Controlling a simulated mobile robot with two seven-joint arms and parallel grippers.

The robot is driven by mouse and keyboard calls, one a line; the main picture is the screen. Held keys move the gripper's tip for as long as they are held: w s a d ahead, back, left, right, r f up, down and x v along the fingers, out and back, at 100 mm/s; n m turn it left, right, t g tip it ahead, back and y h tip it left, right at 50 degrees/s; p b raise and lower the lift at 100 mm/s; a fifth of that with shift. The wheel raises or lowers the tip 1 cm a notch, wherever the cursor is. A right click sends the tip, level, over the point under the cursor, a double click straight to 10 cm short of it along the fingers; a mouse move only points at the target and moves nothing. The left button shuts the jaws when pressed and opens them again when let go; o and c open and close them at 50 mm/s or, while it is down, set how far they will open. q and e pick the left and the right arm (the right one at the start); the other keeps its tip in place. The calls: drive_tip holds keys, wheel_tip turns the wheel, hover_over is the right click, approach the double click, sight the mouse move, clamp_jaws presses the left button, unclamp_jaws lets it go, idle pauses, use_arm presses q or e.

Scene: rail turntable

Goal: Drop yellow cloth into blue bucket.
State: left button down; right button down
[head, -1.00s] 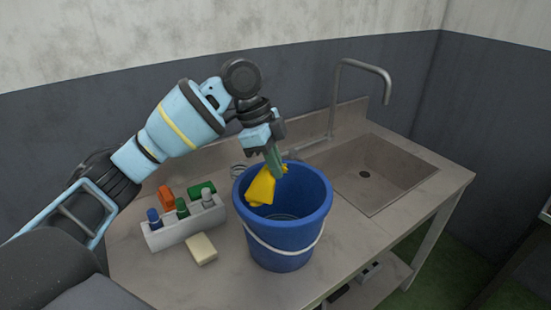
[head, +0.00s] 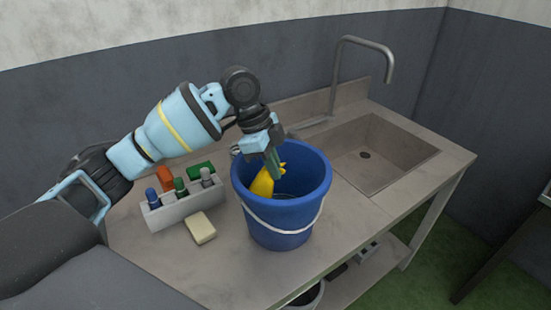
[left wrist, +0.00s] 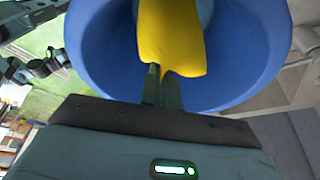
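The yellow cloth (head: 264,182) hangs inside the mouth of the blue bucket (head: 280,232), partly hidden by the bucket's near wall. My left gripper (head: 273,165) reaches down over the bucket's rim with its fingers at the cloth's upper end. In the left wrist view the fingers (left wrist: 162,88) are close together and pinch the edge of the yellow cloth (left wrist: 170,38), with the blue bucket (left wrist: 100,45) around it. The bucket stands upright on the counter, its white handle hanging at the front. My right gripper is not in view.
A grey caddy (head: 188,206) with bottles stands left of the bucket, and a pale sponge (head: 200,228) lies in front of it. A sink (head: 372,150) with a tall faucet (head: 360,45) is at the right. The counter's front is clear.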

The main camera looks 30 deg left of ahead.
use_arm(q)
drive_tip(key=c, duration=1.6)
unclamp_jaws()
drive_tip(key=shift+o, duration=0.5)
drive_tip(key=o, duration=0.5)
drive_tip(key=shift+o, duration=0.6)
drive_tip(key=o, duration=0.6)
drive_tip(key=shift+r, duration=0.1)
